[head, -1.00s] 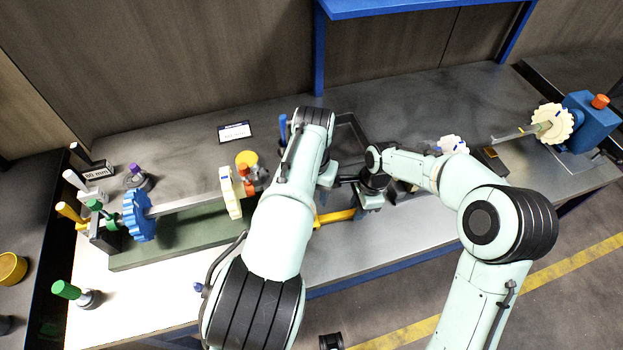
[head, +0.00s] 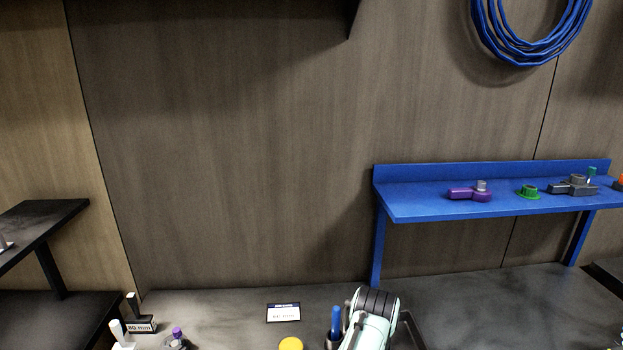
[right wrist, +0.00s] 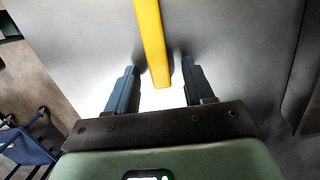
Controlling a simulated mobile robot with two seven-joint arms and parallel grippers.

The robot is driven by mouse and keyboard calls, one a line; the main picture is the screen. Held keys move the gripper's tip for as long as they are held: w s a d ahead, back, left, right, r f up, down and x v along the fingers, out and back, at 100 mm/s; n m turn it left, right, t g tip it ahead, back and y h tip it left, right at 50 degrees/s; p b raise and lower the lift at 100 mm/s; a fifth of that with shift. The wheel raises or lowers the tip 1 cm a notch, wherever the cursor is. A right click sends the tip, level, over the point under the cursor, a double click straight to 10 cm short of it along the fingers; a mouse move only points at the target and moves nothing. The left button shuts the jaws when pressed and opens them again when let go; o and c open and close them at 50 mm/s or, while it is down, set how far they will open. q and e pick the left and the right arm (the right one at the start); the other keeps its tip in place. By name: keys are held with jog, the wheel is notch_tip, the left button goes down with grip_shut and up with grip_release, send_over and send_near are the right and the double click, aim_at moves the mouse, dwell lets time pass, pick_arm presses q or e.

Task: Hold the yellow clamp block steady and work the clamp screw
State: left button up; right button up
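My right gripper (right wrist: 160,90) shows in the right wrist view, its two dark blue fingers apart. A long yellow bar (right wrist: 150,40) reaches in from the top, and its near end lies between the fingertips with a gap on both sides. I cannot tell whether this bar is part of the clamp block. The clamp screw is not recognisable in either current view. In the head view, only a pale link of my arm shows at the bottom edge, and neither gripper is visible there. A yellow round top (head: 290,344) is cut off by the bottom edge.
In the head view, a blue shelf (head: 480,206) holds a purple part (head: 468,194), a green ring (head: 529,191) and a grey part (head: 573,186). A small sign (head: 284,313) stands on the grey bench. A blue cable coil (head: 535,45) hangs on the wall.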

jog(key=shift+r, duration=0.1)
notch_tip(320, 180, up, 12)
jog(key=d, duration=0.1)
jog(key=shift+d, duration=0.4)
